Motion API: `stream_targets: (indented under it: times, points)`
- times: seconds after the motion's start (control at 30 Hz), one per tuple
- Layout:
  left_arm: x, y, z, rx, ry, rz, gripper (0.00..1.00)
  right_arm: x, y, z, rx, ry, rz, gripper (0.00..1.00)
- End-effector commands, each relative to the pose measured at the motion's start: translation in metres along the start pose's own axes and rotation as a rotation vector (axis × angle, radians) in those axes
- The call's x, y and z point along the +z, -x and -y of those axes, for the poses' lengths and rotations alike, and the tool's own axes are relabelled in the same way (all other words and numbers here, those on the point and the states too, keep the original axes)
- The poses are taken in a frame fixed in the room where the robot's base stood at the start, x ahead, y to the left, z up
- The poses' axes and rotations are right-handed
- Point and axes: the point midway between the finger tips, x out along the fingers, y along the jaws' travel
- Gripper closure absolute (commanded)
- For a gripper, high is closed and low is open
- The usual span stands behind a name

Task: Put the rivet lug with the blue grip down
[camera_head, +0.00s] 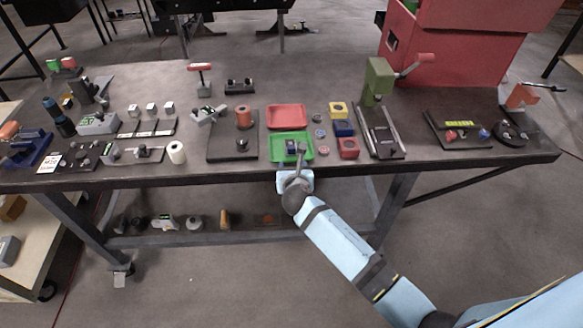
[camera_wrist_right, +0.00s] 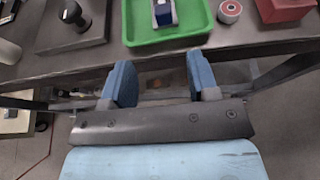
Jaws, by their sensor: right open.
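The rivet lug with the blue grip (camera_head: 291,146) lies in the green tray (camera_head: 277,155) near the front edge of the table. In the right wrist view, the blue and pale grey lug (camera_wrist_right: 164,13) is at the top, inside the green tray (camera_wrist_right: 143,38). My right gripper (camera_head: 295,178) is in front of the table edge, just short of the tray. In the right wrist view, its two blue fingers (camera_wrist_right: 160,80) stand wide apart with nothing between them. The lug is beyond the fingers and clear of them. My left gripper is not in view.
A red tray (camera_head: 287,117) lies behind the green one. Red (camera_head: 349,149), blue (camera_head: 343,129) and yellow (camera_head: 338,108) blocks stand right of the trays. A green press (camera_head: 378,82) stands farther right.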

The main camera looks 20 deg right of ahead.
Motion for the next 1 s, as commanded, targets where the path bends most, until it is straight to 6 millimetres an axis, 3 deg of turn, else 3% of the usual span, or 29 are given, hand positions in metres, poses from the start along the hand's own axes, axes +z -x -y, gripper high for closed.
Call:
stream_targets:
  times: [0.2, 0.33, 0.5, 0.7, 0.9, 1.0]
  points:
    - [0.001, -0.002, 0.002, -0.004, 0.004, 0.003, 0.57, -0.004, 0.002, 0.001, 0.006, -0.030, -0.008, 0.45]
    - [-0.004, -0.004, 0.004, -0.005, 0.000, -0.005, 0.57, -0.034, 0.020, 0.007, 0.041, -0.253, -0.065, 0.45]
    - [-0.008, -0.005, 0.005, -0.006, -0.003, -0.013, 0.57, -0.099, 0.072, 0.021, 0.082, -0.890, -0.230, 0.45]
    - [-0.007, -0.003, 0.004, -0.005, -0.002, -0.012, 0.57, -0.155, 0.149, 0.043, 0.008, -1.741, -0.448, 0.45]
    - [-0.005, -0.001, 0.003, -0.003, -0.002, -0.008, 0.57, -0.181, 0.214, 0.064, -0.161, -2.452, -0.604, 0.45]
    - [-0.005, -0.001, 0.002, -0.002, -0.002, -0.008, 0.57, -0.185, 0.234, 0.071, -0.234, -2.674, -0.646, 0.45]
